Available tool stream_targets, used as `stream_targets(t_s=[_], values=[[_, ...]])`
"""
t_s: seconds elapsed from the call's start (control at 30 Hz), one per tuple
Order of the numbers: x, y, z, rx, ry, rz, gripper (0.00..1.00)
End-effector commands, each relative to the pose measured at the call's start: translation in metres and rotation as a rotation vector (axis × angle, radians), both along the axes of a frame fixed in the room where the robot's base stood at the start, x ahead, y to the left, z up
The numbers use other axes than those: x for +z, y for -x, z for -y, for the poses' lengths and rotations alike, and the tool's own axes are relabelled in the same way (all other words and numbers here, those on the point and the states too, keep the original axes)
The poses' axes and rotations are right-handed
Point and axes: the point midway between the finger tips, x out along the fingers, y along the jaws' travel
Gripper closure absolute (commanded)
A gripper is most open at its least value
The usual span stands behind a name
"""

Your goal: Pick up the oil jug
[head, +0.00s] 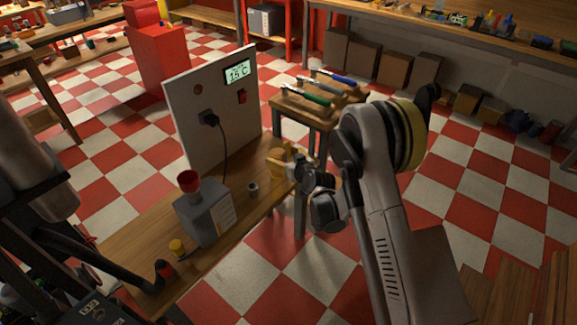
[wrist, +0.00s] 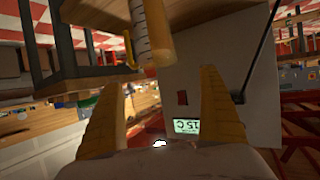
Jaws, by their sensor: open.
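A yellow jug with a pale graduated strip, apparently the oil jug (head: 276,164), stands at the right end of the wooden bench in the head view. In the upside-down wrist view, the jug (wrist: 152,32) shows ahead of my fingertips, roughly in line with the gap between them. My gripper (head: 291,167) is close beside the jug on its right and partly overlaps it in the head view. In the wrist view, my gripper (wrist: 163,80) has its two yellow fingers apart with nothing clasped. I cannot tell from the head view whether a finger touches the jug.
On the bench (head: 135,232) stand a grey box with a red funnel-like top (head: 207,212), a small grey cup (head: 253,189) and a yellow cap (head: 177,247). A white panel (head: 205,120) with a display rises behind. A stool (head: 305,112) holds several tools.

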Motion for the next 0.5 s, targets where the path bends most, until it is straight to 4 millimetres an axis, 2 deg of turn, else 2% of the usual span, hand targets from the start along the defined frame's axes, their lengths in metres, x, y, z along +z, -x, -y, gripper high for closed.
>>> stream_targets(t_s=[0.13,0.3,0.5], values=[[-0.015,-0.008,-0.007,0.004,-0.002,0.009,0.11],[-0.027,-0.033,-0.018,0.004,-0.003,0.008,0.11],[-0.033,-0.049,-0.024,0.003,-0.002,0.008,0.11]])
